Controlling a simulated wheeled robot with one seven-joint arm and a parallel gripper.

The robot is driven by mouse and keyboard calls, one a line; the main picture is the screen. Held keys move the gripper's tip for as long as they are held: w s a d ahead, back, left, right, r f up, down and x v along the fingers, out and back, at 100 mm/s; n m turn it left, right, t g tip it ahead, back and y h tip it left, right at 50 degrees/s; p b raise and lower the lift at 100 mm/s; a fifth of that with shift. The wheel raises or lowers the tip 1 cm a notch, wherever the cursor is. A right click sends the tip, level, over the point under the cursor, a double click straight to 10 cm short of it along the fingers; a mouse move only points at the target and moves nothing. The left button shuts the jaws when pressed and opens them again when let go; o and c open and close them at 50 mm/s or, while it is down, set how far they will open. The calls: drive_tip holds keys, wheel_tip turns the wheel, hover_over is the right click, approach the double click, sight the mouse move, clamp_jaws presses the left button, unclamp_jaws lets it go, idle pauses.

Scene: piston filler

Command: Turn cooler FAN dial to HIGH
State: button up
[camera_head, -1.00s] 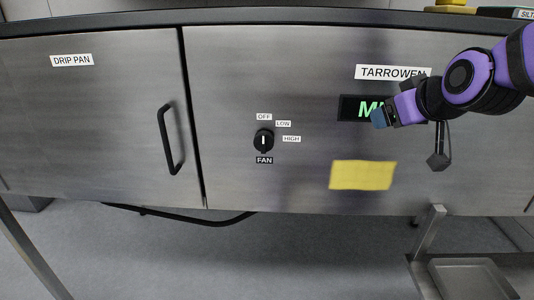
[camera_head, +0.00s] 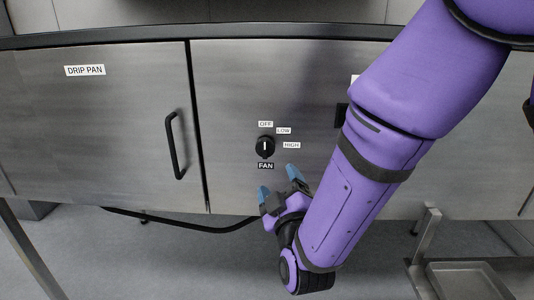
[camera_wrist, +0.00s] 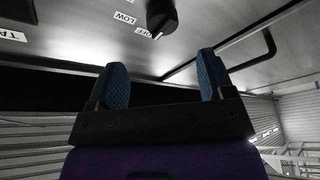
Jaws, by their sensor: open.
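The black FAN dial (camera_head: 265,146) is on the steel front panel, with a white pointer line that stands upright, toward the OFF label (camera_head: 265,124). The LOW label (camera_head: 284,130) is at its upper right and the HIGH label (camera_head: 291,145) is at its right. My gripper (camera_head: 278,180) is open and empty, just below the dial and the FAN label (camera_head: 265,166), apart from the dial. In the wrist view the blue fingertips (camera_wrist: 160,80) are spread wide, and the dial (camera_wrist: 161,17) shows beyond them at the top.
A drip pan door with a black handle (camera_head: 175,145) is left of the dial. A black hose (camera_head: 180,224) runs below the panel. A metal tray (camera_head: 470,280) is at lower right. My arm covers the right part of the panel.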

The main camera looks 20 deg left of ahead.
sight(266, 151)
drive_tip(key=x, duration=1)
drive_tip(key=shift+a, duration=0.3)
drive_tip(key=c, duration=0.9)
